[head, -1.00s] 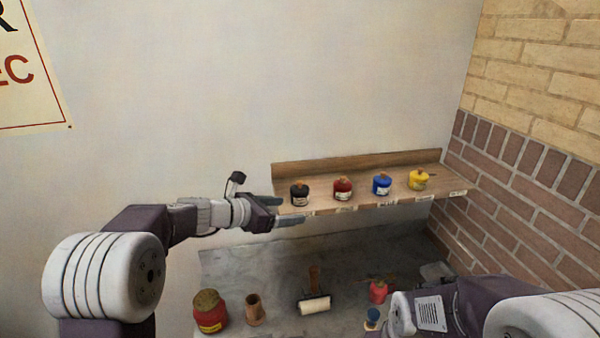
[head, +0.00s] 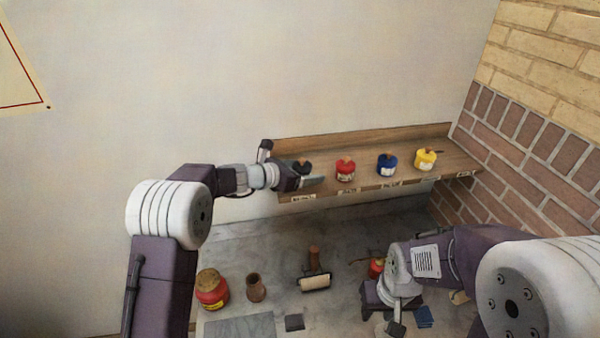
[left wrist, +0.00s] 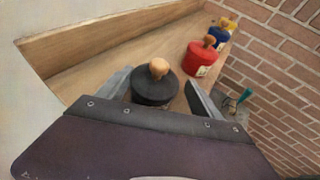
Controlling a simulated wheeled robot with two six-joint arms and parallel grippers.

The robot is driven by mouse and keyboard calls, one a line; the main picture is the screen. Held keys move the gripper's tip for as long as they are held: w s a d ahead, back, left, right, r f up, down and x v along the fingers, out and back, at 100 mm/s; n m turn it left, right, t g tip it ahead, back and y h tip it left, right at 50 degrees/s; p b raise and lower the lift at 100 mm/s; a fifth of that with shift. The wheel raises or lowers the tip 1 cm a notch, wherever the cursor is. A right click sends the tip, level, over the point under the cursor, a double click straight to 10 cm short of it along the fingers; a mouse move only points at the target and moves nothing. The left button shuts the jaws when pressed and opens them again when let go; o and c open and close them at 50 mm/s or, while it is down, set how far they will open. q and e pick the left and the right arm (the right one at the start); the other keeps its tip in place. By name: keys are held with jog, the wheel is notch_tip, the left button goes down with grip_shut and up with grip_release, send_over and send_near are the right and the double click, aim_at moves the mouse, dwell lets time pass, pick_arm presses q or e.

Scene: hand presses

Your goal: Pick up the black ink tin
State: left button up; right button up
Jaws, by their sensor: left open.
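The black ink tin (left wrist: 153,90) stands upright on the wooden shelf, with a round wooden knob on its lid. In the left wrist view my left gripper (left wrist: 160,92) is open, with one finger on each side of the tin. I cannot tell whether either finger touches it. In the head view my left gripper (head: 312,175) reaches in from the left at the shelf's left end and hides most of the black tin (head: 304,165). My right gripper (head: 395,325) is low over the stone counter near the front; its finger opening is not clear.
On the shelf (head: 440,176) a red tin (head: 346,170), a blue tin (head: 387,164) and a yellow tin (head: 426,160) stand to the right. A brick wall is at right. The counter below holds a red jar (head: 212,289), a brown cup (head: 256,288) and a roller (head: 314,280).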

pick_arm(q)
jog(key=shift+s+d, duration=0.2)
jog(key=shift+d, duration=0.2)
jog(key=shift+w+a+f, duration=0.15)
jog(key=shift+w, duration=0.2)
jog(key=c, duration=1.3)
grip_shut()
jog(key=shift+s, duration=0.15)
jog(key=shift+r, duration=0.25)
